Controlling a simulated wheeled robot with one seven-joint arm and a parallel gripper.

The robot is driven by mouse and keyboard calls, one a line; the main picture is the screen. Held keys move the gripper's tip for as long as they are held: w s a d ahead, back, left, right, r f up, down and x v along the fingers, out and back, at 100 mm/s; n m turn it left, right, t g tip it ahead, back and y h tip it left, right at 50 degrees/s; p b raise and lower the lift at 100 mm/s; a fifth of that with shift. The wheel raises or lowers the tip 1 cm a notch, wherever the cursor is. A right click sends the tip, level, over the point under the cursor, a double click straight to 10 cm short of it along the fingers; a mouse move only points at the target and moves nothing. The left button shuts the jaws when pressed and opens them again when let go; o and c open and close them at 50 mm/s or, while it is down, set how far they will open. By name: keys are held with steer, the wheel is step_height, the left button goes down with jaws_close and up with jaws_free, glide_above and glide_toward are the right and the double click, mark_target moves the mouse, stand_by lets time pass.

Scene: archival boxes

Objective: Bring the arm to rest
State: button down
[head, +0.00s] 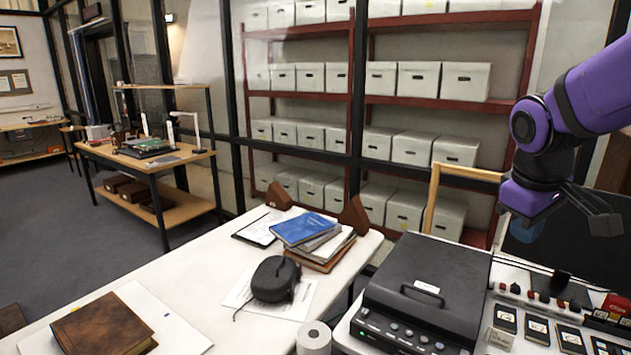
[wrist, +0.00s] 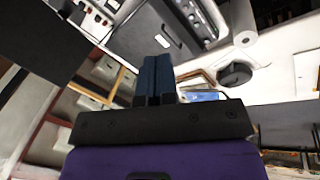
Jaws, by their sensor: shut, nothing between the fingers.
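My gripper (head: 606,222) hangs in the air at the right of the head view, above the right-hand table and well clear of everything on it. In the wrist view its two dark blue fingers (wrist: 154,78) are together, with nothing held between them. My purple arm reaches in from the upper right edge. The wrist view is tilted, with the shelves and tables turned in the picture.
A black case (head: 428,285) stands on the right-hand table, beside small cards and red switches. The white table (head: 190,270) holds a stack of books (head: 318,240), a black pouch (head: 275,279) and a brown book (head: 103,325). Shelves of white boxes (head: 466,81) stand behind glass.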

steer(key=s+a+r+m+t+y, duration=0.1)
steer(key=s+r+m, duration=0.1)
steer(key=s, duration=0.5)
steer(key=s+a+r+m+t+y, duration=0.1)
steer(key=s+r+m+t, duration=0.1)
steer(key=s, duration=0.4)
steer(key=shift+s+a+r+m, duration=0.15)
steer(key=shift+s+a+m, duration=0.15)
steer(key=shift+s+m, duration=0.1)
